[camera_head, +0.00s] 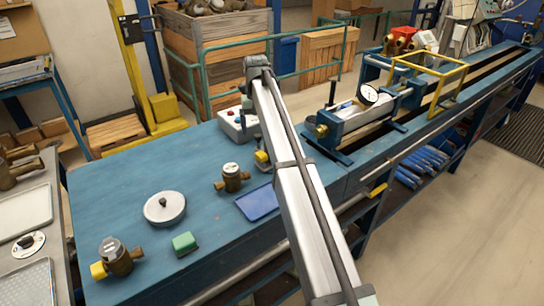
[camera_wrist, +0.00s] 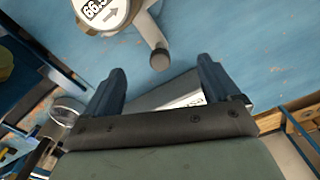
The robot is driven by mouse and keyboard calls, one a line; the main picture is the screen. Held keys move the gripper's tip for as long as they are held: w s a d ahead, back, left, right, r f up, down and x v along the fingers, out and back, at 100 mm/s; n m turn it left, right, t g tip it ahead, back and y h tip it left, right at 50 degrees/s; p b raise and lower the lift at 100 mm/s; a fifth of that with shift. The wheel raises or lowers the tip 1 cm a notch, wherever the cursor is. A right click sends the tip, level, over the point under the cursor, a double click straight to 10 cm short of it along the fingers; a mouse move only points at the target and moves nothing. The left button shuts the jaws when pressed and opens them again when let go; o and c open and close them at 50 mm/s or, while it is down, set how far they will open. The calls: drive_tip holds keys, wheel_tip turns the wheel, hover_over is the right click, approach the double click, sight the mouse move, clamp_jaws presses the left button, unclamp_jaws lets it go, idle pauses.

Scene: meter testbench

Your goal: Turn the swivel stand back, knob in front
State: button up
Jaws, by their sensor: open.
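A pale round head with a printed number and an arrow (camera_wrist: 100,12) shows at the top of the wrist view, cut off by the edge. A grey arm runs from it to a dark round knob (camera_wrist: 160,61); I take this to be the swivel stand. My gripper (camera_wrist: 161,66) is open, with the knob between the lines of its two fingertips and nothing visibly clamped. Whether a finger touches the knob I cannot tell. In the head view my arm hides the gripper, and I cannot tell the stand there for certain.
On the blue bench (camera_head: 110,190) are a round grey disc (camera_head: 165,209), a brass meter (camera_head: 232,178), another meter with a yellow end (camera_head: 116,257), a green block (camera_head: 184,243), a blue tray (camera_head: 258,202) and a control box (camera_head: 236,128). A clamp rig (camera_head: 365,112) stands right of my arm.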

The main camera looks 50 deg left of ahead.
drive_tip(key=shift+f, duration=1.15)
drive_tip(key=c, duration=0.4)
drive_tip(key=shift+c, duration=0.2)
